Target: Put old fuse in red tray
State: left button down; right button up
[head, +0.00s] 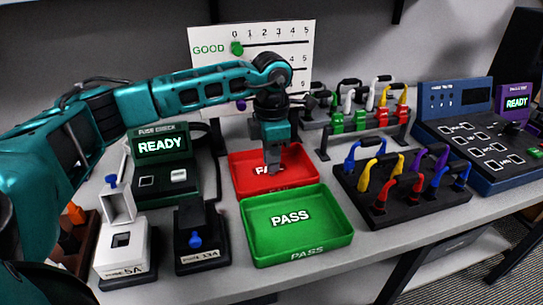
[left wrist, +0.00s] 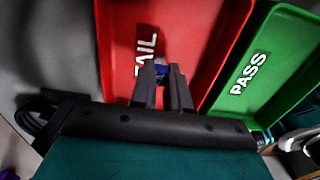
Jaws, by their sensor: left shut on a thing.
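The red tray (head: 240,185), marked FAIL, sits on the bench behind the green tray. It also fills the middle of the left wrist view (left wrist: 205,30). My left gripper (head: 272,168) points down over the red tray. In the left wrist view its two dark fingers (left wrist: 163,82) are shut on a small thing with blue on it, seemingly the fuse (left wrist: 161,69). The fingers hide most of the fuse, and I cannot tell whether it touches the tray floor. My right gripper is not in view.
The green PASS tray (head: 297,222) adjoins the red tray in front. A fuse checker (head: 163,165) reading READY stands left. Two fuse boxes (head: 125,255) (head: 203,240) stand front left. A rack of coloured cables (head: 402,195) and a blue tester (head: 475,150) stand right.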

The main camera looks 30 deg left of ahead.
pick_arm(q)
jog(key=shift+c, duration=2.4)
grip_release()
jog(key=shift+r+p, duration=3)
jog(key=shift+r, duration=1.05)
jog(key=shift+f, duration=0.1)
